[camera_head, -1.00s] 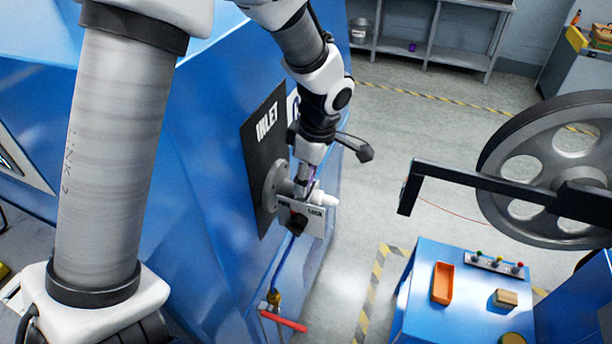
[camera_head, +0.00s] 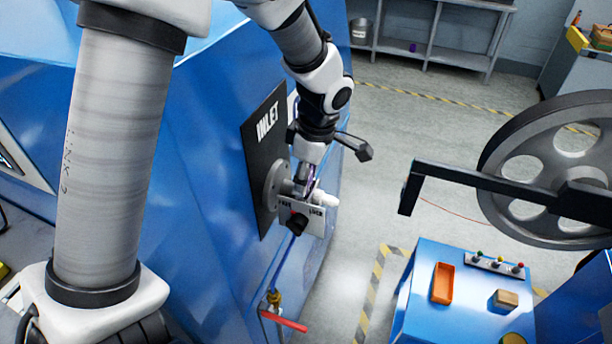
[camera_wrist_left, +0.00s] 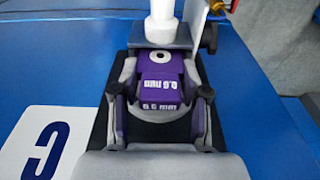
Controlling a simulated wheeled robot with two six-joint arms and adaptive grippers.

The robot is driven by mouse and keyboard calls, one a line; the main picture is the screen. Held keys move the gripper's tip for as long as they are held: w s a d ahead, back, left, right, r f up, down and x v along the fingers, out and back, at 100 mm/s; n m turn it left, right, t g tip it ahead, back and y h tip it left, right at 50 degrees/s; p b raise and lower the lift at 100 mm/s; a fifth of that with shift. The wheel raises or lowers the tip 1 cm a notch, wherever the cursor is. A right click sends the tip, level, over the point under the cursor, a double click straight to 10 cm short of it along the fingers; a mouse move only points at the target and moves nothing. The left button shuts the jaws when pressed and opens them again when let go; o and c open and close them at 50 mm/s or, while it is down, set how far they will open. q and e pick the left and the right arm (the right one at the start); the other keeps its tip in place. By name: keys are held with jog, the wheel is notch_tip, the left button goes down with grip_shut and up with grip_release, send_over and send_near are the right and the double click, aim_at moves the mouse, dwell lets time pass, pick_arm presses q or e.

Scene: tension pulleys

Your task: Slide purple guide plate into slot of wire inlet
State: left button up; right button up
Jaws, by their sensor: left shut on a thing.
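My left gripper (camera_head: 306,190) is shut on the purple guide plate and points down at the top of the wire inlet. In the head view only a thin purple sliver shows. The wire inlet (camera_head: 302,213) is a grey bracket on a round flange, with a white tube (camera_wrist_left: 161,28) sticking out. The slot is hidden by the gripper, so I cannot tell how deep the plate sits.
The inlet stands out from a black INLET panel (camera_head: 266,150) on a large blue machine (camera_head: 215,190). A red-handled valve (camera_head: 284,319) is below. To the right are a large grey wheel (camera_head: 560,160), a black bracket arm (camera_head: 450,175) and a blue control table (camera_head: 465,320). Floor between is clear.

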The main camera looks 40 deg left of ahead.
pick_arm(q)
jog(key=shift+f, duration=0.15)
dwell(0.4)
jog(key=shift+f+b, duration=0.15)
jog(key=shift+b, duration=0.15)
jog(key=shift+d+r+p, duration=0.1)
jog(key=shift+r+p, duration=0.2)
jog(key=shift+r, duration=0.05)
dwell(0.5)
jog(key=o, duration=1.3)
